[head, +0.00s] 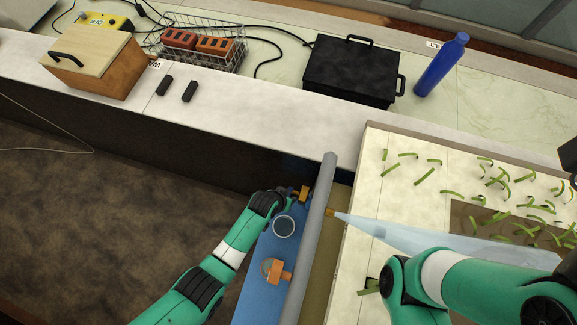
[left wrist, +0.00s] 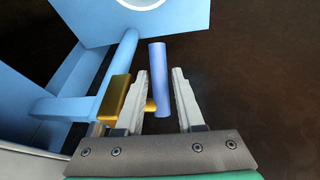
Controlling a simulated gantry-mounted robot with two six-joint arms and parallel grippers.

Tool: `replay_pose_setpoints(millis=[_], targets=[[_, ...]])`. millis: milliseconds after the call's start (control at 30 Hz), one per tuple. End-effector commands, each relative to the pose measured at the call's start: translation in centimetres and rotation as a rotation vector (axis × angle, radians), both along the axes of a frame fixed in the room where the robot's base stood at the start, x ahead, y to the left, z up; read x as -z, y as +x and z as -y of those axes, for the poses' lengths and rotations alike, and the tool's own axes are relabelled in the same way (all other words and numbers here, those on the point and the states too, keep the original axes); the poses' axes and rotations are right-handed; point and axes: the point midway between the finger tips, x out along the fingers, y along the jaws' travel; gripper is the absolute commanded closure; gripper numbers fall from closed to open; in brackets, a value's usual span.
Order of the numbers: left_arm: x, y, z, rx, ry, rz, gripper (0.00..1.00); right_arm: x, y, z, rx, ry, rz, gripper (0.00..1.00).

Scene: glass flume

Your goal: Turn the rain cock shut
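The rain cock shows in the left wrist view as a brass body (left wrist: 116,98) on a light blue pipe, with a blue bar-shaped handle (left wrist: 159,80). My left gripper (left wrist: 160,75) is open, and the handle stands between its two fingers with a narrow gap on each side. In the head view a brass fitting (head: 304,193) shows beside my left gripper (head: 290,195), at the upper end of the blue panel; the fingers are too small there to make out. My right forearm enters at the lower right; its gripper does not show.
The blue panel (head: 258,295) carries a round ring (head: 284,226) and an orange fitting (head: 280,271). A grey pipe (head: 312,235) runs alongside. A pale clear wedge (head: 430,238) lies right of it, near scattered green strips. A black box (head: 350,72) and blue bottle (head: 440,66) stand behind.

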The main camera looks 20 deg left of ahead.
Motion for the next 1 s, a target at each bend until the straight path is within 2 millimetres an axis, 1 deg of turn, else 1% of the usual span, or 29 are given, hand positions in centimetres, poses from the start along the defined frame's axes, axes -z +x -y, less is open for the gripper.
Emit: replay_pose_setpoints(millis=[33,67,333,367,500,567,1000], targets=[[0.55,0.15,0.08,0.0,0.0,0.001,0.63,0.63,-0.01,0.0,0.0,0.0,0.0,0.45],[0.59,0.2,0.11,0.0,0.0,0.0,0.63,0.69,-0.01,0.0,0.0,0.0,0.0,0.45],[0.45,0.26,0.15,0.0,0.0,0.0,0.63,0.57,-0.02,-0.01,0.0,0.0,0.001,0.45],[0.45,0.25,0.14,0.0,0.0,0.0,0.65,0.57,-0.02,-0.01,0.0,0.0,0.001,0.45],[0.46,0.24,0.13,0.0,0.0,0.0,0.9,0.57,-0.02,0.0,0.0,0.0,0.001,0.45],[0.46,0.24,0.13,0.0,0.0,0.0,1.0,0.58,-0.02,0.0,0.0,0.0,0.001,0.45],[0.48,0.22,0.13,0.0,0.0,0.0,1.0,0.59,-0.01,0.0,0.0,0.0,0.001,0.45]])
